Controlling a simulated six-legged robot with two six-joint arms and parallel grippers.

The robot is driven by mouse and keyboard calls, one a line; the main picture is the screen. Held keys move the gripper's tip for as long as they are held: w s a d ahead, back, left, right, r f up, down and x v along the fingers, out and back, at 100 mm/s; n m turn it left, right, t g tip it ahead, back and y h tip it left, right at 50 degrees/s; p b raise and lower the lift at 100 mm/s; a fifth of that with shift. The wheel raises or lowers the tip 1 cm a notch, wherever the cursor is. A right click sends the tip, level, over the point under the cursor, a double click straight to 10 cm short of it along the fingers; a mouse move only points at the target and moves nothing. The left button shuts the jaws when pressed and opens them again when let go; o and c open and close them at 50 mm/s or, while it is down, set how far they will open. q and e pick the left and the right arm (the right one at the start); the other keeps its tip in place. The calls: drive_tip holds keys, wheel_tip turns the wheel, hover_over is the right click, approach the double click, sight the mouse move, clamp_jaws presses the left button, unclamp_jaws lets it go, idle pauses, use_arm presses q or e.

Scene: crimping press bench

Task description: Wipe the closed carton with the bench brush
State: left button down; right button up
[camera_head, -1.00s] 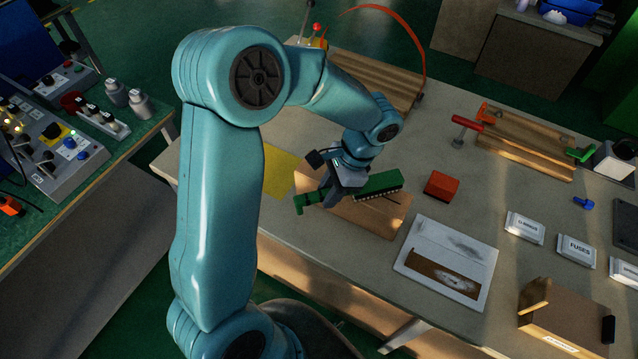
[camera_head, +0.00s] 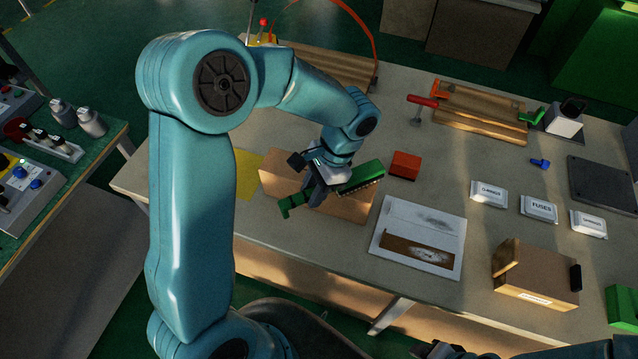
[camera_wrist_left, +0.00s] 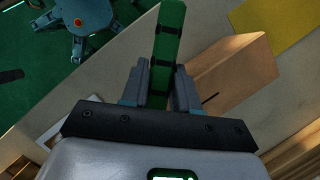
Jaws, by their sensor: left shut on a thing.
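My left gripper (camera_head: 317,192) is shut on the green bench brush (camera_head: 362,177) by its handle, just over the closed carton. The brush is tilted, its bristled end pointing right and its handle end to the lower left. The closed brown carton (camera_head: 346,209) lies under the gripper, partly hidden by it. I cannot tell whether the bristles touch it. In the left wrist view the brush (camera_wrist_left: 167,40) sits between the fingers and the carton (camera_wrist_left: 238,78) is to its right. My right gripper (camera_head: 440,349) shows only in part at the bottom edge; its jaws are unclear.
A red block (camera_head: 405,165) lies right of the carton and a yellow sheet (camera_head: 247,175) left of it. A white panel with a dirty brown strip (camera_head: 421,205) lies in front. Another carton with a raised flap (camera_head: 540,273) and several white packets, one marked FUSES (camera_head: 538,209), stand farther right.

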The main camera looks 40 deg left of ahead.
use_arm(q)
drive_tip(key=shift+r+p, duration=2.1)
drive_tip(key=shift+r, duration=0.45)
drive_tip(key=shift+f, duration=0.1)
